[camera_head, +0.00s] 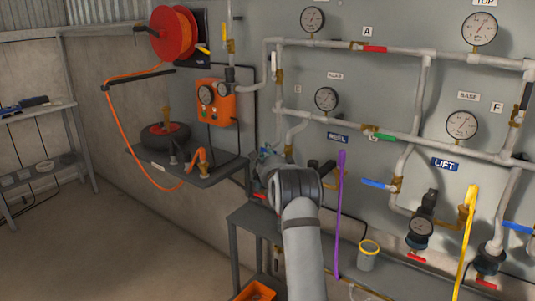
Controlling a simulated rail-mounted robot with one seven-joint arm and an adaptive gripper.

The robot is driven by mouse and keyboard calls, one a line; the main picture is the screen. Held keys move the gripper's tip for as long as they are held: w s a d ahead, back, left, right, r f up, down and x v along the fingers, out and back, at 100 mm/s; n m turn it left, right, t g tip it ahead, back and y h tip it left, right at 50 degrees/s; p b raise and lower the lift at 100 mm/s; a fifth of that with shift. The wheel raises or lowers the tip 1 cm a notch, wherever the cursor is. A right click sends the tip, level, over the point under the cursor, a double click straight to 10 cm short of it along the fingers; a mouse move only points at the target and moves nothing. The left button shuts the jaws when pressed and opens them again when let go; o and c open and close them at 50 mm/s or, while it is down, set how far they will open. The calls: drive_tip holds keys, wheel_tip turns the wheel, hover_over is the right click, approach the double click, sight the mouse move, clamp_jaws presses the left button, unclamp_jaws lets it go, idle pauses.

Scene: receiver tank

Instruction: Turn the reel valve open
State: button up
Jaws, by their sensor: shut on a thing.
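My gripper (268,163) is at the wall panel in the head view, at the end of my grey arm, and is mostly hidden by my wrist. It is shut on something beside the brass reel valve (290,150). This valve sits on the pipe drop left of a small blue label (337,138), which is hard to read. The grip fits the valve's handle, but my wrist hides the handle and the contact. I cannot tell the handle's angle.
A purple strap (340,210) hangs close to the right of my wrist. A grey shelf (215,172) with an orange hose is to the left, below an orange gauge box (215,102). A red hose reel (172,34) is at upper left. A cup (368,257) stands on the bench.

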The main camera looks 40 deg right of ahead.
clamp_jaws()
drive_tip(key=shift+f+b, duration=0.15)
drive_tip(key=shift+b, duration=0.35)
